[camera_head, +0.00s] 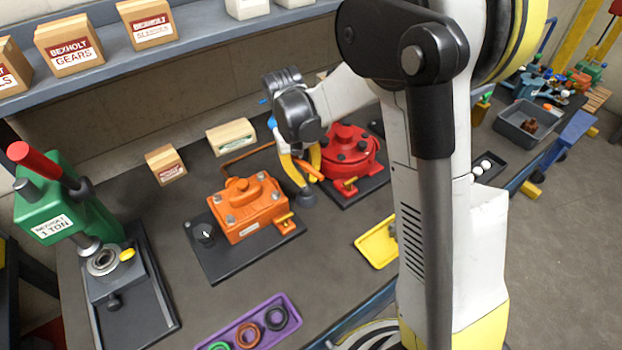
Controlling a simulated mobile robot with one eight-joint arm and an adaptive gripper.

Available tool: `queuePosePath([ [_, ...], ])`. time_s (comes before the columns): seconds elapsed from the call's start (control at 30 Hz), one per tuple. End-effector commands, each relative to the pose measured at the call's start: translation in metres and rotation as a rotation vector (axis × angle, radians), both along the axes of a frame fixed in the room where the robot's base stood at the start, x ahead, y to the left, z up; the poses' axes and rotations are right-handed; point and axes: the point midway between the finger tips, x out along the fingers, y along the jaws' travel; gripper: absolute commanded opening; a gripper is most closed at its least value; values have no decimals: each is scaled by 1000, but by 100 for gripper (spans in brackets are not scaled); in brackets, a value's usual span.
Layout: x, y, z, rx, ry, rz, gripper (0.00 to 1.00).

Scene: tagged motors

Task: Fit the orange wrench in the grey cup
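My gripper (308,172) hangs over the bench between the orange motor and the red motor, with its yellow fingers pointing down. An orange bar, which looks like the orange wrench (309,170), lies slantwise at the fingers. I cannot tell whether they are closed on it. A small grey round piece (306,197) shows just below the fingers. It may be the grey cup or a fingertip; it is too small to tell. A small dark cup-like piece (205,234) stands on the plate left of the orange motor.
The orange motor (245,207) and red motor (350,151) stand on dark plates close to my gripper. A green press (65,205) is at left, a purple tray (252,325) with rings in front, a yellow tray (377,243) at right. My arm hides part of the bench.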

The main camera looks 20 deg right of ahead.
Motion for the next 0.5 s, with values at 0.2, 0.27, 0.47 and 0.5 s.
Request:
queuePosePath([
  [0.2, 0, -1, -9, -1, 1, -1, 0],
  [0.27, 0, -1, -10, -1, 1, -1, 0],
  [0.47, 0, -1, -15, -2, 1, -1, 0],
  [0.5, 0, -1, -14, -2, 1, -1, 0],
])
